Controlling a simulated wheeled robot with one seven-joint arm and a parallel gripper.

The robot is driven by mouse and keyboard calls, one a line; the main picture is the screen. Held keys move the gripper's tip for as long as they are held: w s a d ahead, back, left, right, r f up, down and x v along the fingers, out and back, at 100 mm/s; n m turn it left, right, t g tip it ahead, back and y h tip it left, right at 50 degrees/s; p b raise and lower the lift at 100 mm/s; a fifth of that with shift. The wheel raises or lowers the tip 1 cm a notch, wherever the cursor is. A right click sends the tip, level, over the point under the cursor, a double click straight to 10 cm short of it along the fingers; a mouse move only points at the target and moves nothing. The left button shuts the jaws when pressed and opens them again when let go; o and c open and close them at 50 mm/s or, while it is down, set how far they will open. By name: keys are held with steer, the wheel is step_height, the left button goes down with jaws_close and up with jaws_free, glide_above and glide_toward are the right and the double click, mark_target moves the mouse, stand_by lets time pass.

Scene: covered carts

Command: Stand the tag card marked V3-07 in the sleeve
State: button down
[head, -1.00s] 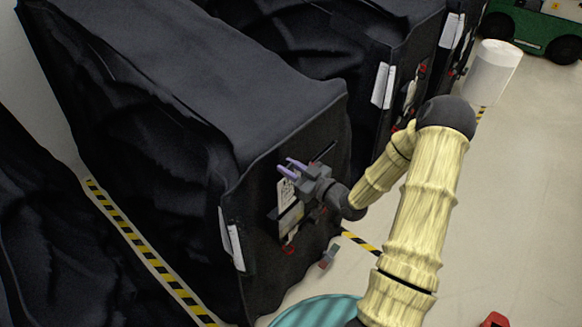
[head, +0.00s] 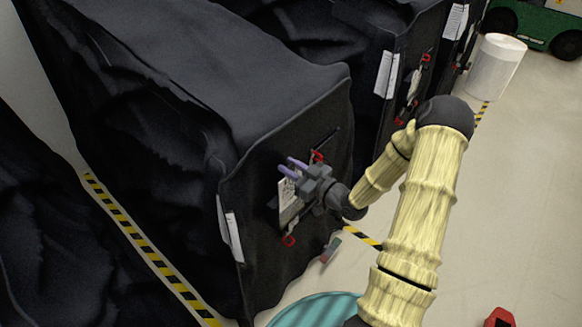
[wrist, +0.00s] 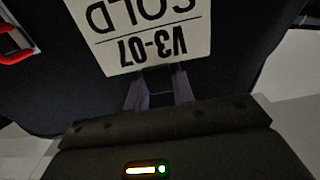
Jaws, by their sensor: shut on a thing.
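The tag card marked V3-07 (wrist: 150,35) fills the upper middle of the wrist view, upside down, with larger lettering cut off by the top edge. My gripper (wrist: 160,75) is shut on the card's near edge. In the head view my gripper (head: 292,168) is at the front of the nearest black-covered cart, with the white card (head: 287,196) by its lilac fingers. The sleeve is not clearly told apart from the card there; my gripper hides part of that spot. I cannot tell whether the card is inside it.
Red clips (head: 290,240) show on the cart front (head: 255,225), and one (wrist: 16,52) is left in the wrist view. White papers (head: 234,237) hang at the cart's corner. More covered carts stand behind and left. Open floor (head: 510,200) lies right.

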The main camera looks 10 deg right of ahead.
steer(key=shift+f+b, duration=1.35)
steer(key=shift+f, duration=0.45)
steer(key=shift+f+b, duration=0.35)
steer(key=shift+b, duration=0.05)
steer(key=shift+f+b, duration=0.65)
steer(key=c, duration=1.1)
jaws_free()
